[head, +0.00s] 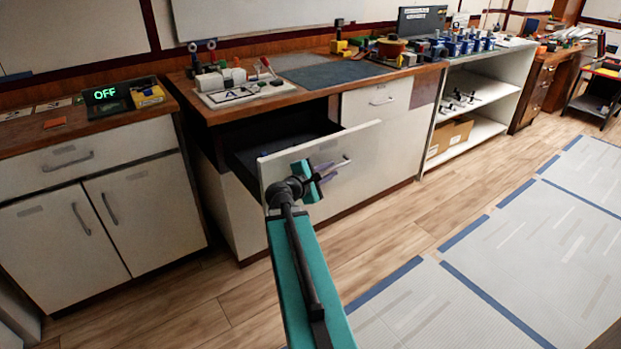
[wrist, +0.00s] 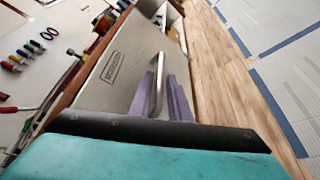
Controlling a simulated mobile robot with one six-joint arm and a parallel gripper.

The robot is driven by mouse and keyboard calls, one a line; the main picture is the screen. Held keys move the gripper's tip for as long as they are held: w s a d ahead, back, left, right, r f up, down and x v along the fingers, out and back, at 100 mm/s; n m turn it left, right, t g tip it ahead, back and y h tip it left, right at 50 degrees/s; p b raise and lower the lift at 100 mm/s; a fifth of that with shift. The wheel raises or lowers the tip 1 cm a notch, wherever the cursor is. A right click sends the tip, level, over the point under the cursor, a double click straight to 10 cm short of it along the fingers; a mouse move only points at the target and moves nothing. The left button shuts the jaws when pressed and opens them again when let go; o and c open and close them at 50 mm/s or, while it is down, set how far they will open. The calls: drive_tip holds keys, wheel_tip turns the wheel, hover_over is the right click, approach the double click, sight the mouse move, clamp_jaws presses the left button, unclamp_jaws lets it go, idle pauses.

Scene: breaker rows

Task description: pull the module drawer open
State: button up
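The module drawer (head: 277,173) stands pulled out from the wooden-topped cabinet, and its dark inside (head: 250,150) shows behind the white front. In the wrist view the drawer front (wrist: 122,62) bears a small label and a metal bar handle (wrist: 160,72). The handle also shows in the head view (head: 341,164). My gripper (head: 328,172) is at the front, with its purple fingers (wrist: 162,100) on both sides of the bar. The fingers look shut on the handle; the exact contact is partly hidden.
Another drawer (head: 376,100) to the right is closed. A white-doored cabinet (head: 150,185) stands at the left, with an "OFF" display (head: 105,95) on top. Open shelves (head: 480,95) stand further right. The wooden floor (head: 400,225) in front is clear.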

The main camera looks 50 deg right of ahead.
drive_tip(key=shift+r+p+v, duration=0.25)
drive_tip(key=shift+p+v, duration=1)
drive_tip(key=shift+p, duration=1.1)
drive_tip(key=p, duration=0.3)
drive_tip(key=shift+a+p, duration=0.3)
drive_tip(key=shift+a, duration=0.1)
drive_tip(key=p+v, duration=0.1)
drive_tip(key=p, duration=0.5)
drive_tip(key=shift+s+a+r+p, duration=0.1)
drive_tip(key=shift+a+r+p, duration=0.05)
drive_tip(key=shift+a+p, duration=0.2)
drive_tip(key=p+v, duration=0.5)
drive_tip(key=shift+a+p, duration=0.15)
drive_tip(key=shift+p, duration=0.15)
